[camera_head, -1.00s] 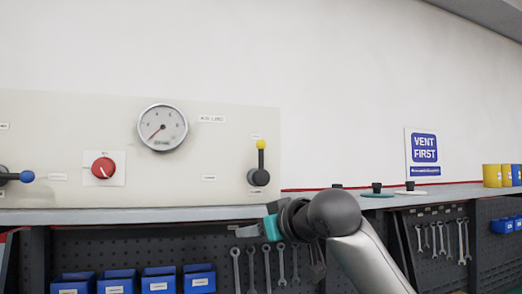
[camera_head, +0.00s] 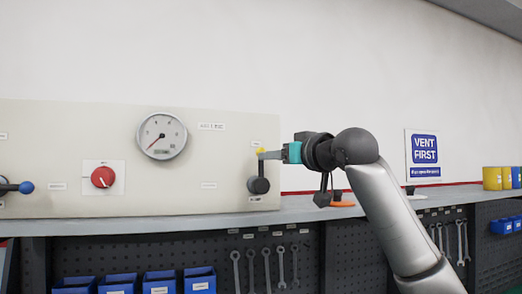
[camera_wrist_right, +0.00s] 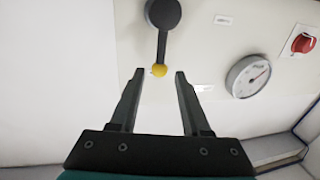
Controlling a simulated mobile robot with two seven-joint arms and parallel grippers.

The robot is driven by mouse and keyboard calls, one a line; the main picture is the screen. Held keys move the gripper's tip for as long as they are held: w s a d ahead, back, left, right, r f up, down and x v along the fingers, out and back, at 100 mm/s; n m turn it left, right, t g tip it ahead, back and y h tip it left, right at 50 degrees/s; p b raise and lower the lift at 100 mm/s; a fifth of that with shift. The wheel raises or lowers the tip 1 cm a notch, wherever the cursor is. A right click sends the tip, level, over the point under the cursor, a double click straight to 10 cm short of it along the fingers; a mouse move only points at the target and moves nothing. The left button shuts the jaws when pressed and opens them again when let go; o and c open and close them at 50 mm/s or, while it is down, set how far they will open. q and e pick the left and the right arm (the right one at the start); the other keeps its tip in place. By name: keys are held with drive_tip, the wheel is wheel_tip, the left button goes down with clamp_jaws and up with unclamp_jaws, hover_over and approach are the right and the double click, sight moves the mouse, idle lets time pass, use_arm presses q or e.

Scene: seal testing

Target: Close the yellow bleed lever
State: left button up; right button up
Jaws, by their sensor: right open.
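The yellow bleed lever (camera_head: 258,170) has a dark round pivot, a dark shaft pointing up and a yellow knob at its top, low on the right of the beige panel. My right gripper (camera_head: 266,154) comes in from the right, its fingertips at the yellow knob and partly covering it. In the right wrist view, the yellow knob (camera_wrist_right: 159,71) lies between the tips of the two open fingers (camera_wrist_right: 160,74), with gaps on both sides. Whether a finger touches it, I cannot tell. My left gripper is not in view.
The panel (camera_head: 100,130) also carries a round gauge (camera_head: 162,136), a red knob (camera_head: 103,177) and a blue-tipped lever (camera_head: 15,187) at the left. The bench top (camera_head: 170,224) runs below. An orange disc (camera_head: 341,204) lies on it beneath my right arm.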

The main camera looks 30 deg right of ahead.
sight(260, 170)
drive_tip(key=w+p, duration=0.2)
drive_tip(key=w, duration=0.5)
drive_tip(key=shift+d, duration=0.1)
drive_tip(key=shift+s, duration=0.1)
drive_tip(key=shift+c, duration=0.2)
clamp_jaws()
idle(1.0)
